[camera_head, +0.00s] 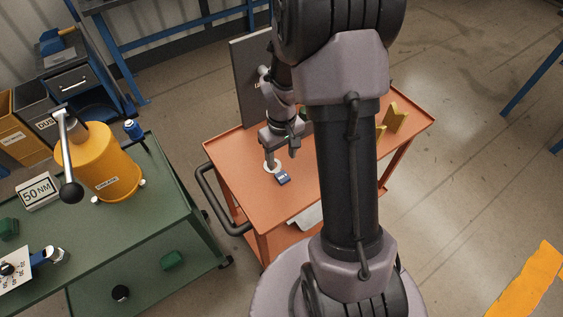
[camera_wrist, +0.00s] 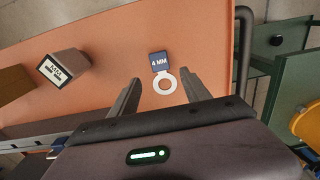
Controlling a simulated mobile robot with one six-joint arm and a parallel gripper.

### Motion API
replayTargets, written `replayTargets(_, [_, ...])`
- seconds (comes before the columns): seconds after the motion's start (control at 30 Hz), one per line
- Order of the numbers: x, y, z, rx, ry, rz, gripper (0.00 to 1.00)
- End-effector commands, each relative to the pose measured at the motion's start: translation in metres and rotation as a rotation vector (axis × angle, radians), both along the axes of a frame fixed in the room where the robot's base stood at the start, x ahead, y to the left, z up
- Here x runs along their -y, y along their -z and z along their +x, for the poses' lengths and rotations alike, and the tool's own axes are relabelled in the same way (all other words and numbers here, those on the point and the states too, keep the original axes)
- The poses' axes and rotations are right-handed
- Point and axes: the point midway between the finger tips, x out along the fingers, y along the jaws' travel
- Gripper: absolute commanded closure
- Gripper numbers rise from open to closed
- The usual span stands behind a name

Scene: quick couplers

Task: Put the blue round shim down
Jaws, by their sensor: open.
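The blue round shim (camera_head: 283,179) lies flat on the orange cart top (camera_head: 235,165). In the wrist view the shim (camera_wrist: 164,85) shows as a white ring with a dark blue tab marked "4 MM". My gripper (camera_head: 281,156) is just over the shim, pointing down. In the wrist view my gripper (camera_wrist: 161,77) is open, one finger on each side of the white ring, with visible gaps to both. The fingers do not appear to touch it. The exact height of the fingertips over the cart top cannot be told.
A grey block with a label (camera_wrist: 66,66) stands on the cart. Yellow angled blocks (camera_head: 397,117) are at its right side, partly behind my arm. A dark upright panel (camera_head: 248,85) stands at the back. A green cart (camera_head: 190,215) with a yellow tank (camera_head: 106,165) is left.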

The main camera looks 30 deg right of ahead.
Motion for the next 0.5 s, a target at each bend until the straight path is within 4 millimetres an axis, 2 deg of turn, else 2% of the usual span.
replayTargets(0.03, [0.000, -0.017, 0.001, 0.003, 0.000, -0.001, 0.45])
replayTargets(0.27, [-0.004, -0.051, 0.001, 0.016, 0.011, -0.001, 0.45])
replayTargets(0.37, [-0.027, -0.100, -0.003, 0.091, 0.066, -0.002, 0.45])
replayTargets(0.4, [-0.042, -0.127, -0.010, 0.136, 0.103, 0.006, 0.45])
replayTargets(0.47, [-0.068, -0.168, -0.027, 0.210, 0.163, 0.029, 0.45])
replayTargets(0.5, [-0.085, -0.192, -0.042, 0.257, 0.205, 0.054, 0.45])
